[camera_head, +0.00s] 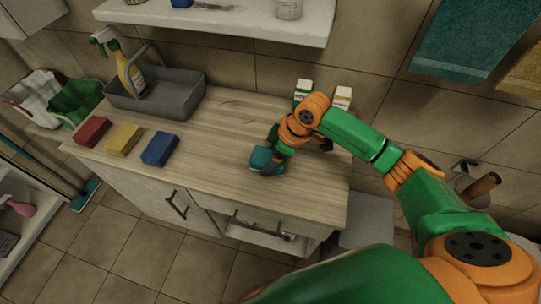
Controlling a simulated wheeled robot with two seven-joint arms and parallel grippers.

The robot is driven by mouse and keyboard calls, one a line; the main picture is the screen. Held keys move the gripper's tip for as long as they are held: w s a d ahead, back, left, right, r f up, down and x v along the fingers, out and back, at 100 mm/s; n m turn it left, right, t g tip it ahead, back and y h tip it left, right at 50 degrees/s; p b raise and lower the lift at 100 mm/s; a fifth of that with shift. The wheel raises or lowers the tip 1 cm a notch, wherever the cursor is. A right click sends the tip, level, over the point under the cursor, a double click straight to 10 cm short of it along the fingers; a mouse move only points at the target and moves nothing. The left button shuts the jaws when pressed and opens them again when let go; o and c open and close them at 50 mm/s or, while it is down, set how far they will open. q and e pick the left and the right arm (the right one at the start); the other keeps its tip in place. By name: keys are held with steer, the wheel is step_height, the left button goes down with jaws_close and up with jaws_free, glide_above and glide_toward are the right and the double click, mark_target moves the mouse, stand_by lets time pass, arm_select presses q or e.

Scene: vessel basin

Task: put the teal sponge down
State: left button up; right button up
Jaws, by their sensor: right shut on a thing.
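The teal sponge (261,158) is at the right part of the wooden counter (215,145). My right gripper (274,163) is shut on it, at its right side. The sponge is low, at or just above the counter top; I cannot tell whether it touches. The fingertips are partly hidden by the sponge and the wrist. My left gripper is not in view.
Red (93,131), yellow (124,140) and blue (160,149) sponges lie in a row on the counter's left. A grey caddy (175,96) with a spray bottle (132,75) stands behind them. Two small cartons (303,90) stand behind my right arm. The counter's middle is clear.

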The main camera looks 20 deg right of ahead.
steer(key=shift+f, duration=0.2)
steer(key=shift+f, duration=0.1)
steer(key=shift+s+f, duration=0.1)
steer(key=shift+s+d+f, duration=0.1)
steer(key=shift+s+f, duration=0.25)
steer(key=shift+f, duration=0.05)
steer(key=o, duration=1.1)
steer(key=shift+f, duration=0.1)
steer(key=r, duration=0.2)
steer(key=d+r, duration=0.1)
steer(key=r, duration=0.2)
steer(key=shift+w+d+r, duration=0.1)
steer(key=shift+d+r, duration=0.1)
steer(key=shift+r, duration=0.15)
steer(key=v, duration=0.7)
steer(key=shift+s+r, duration=0.2)
steer(key=shift+s, duration=0.05)
